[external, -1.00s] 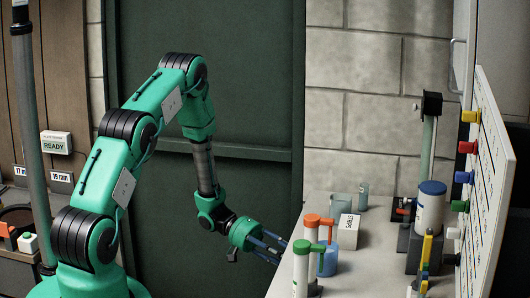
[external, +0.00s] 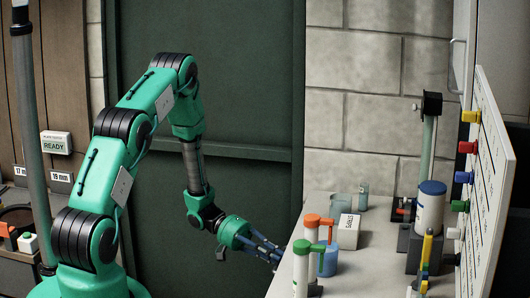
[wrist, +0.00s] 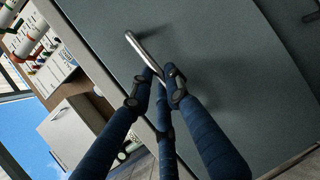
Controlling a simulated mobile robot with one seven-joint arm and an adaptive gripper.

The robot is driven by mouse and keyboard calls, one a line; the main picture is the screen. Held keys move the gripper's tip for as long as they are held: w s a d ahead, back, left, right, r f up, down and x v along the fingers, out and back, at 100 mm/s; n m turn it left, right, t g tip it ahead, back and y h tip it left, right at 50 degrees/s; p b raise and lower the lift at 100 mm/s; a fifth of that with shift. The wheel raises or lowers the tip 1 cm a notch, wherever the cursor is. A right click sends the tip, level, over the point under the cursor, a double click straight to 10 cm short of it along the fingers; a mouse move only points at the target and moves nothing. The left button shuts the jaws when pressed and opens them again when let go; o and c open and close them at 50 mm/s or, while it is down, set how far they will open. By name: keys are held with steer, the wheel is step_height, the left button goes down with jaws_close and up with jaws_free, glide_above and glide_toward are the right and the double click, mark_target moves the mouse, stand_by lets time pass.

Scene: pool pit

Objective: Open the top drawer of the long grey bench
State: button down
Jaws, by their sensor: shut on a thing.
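The long grey bench (external: 350,272) runs along the right of the external view, its front face mostly out of sight. In the wrist view a flat grey drawer front (wrist: 225,60) fills much of the picture, with a slim metal bar handle (wrist: 138,46) on it. My gripper (external: 276,257) is at the bench's left side, below its top edge. In the wrist view its blue fingers (wrist: 165,80) are shut on the handle. The fingertips hide part of the bar. I cannot tell how far the drawer stands out.
On the bench top stand orange- and green-topped bottles (external: 313,235), a white label box (external: 348,231), a blue-capped jar (external: 431,207) and a board with coloured clips (external: 490,185). A dark green door (external: 240,90) is behind my arm. The floor left of the bench looks clear.

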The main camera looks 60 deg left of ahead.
steer(key=s+a, duration=2.1)
steer(key=a, duration=0.1)
steer(key=shift+s, duration=0.35)
steer(key=c, duration=1.7)
jaws_free()
steer(key=shift+o, duration=0.2)
steer(key=v, duration=1.2)
steer(key=shift+w, duration=0.1)
